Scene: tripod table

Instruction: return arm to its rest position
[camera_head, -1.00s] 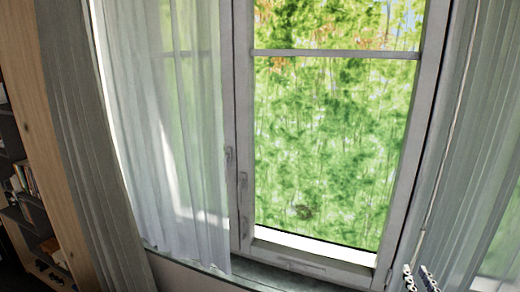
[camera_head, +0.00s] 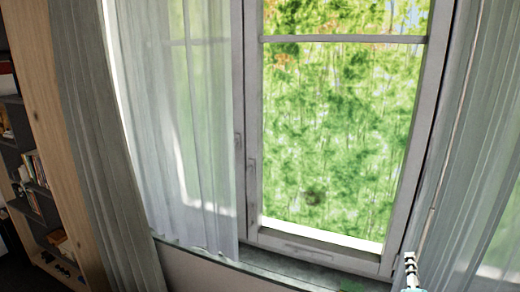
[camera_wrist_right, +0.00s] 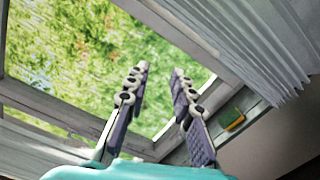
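My right gripper (camera_head: 411,268) shows only in part at the bottom right of the head view, in front of the window's lower right corner. In the right wrist view, its two jointed fingers (camera_wrist_right: 158,82) point up toward the window. They stand apart with nothing between them, so the gripper is open and empty. The teal palm lies along the bottom of that view. My left gripper is in neither view.
A grey-framed window (camera_head: 386,262) with a sill (camera_head: 277,265) fills the middle. Pale curtains (camera_head: 205,150) hang at both sides. A shelf with books (camera_head: 36,168) stands at the left. A yellow-green sponge-like block (camera_wrist_right: 231,121) lies by the sill.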

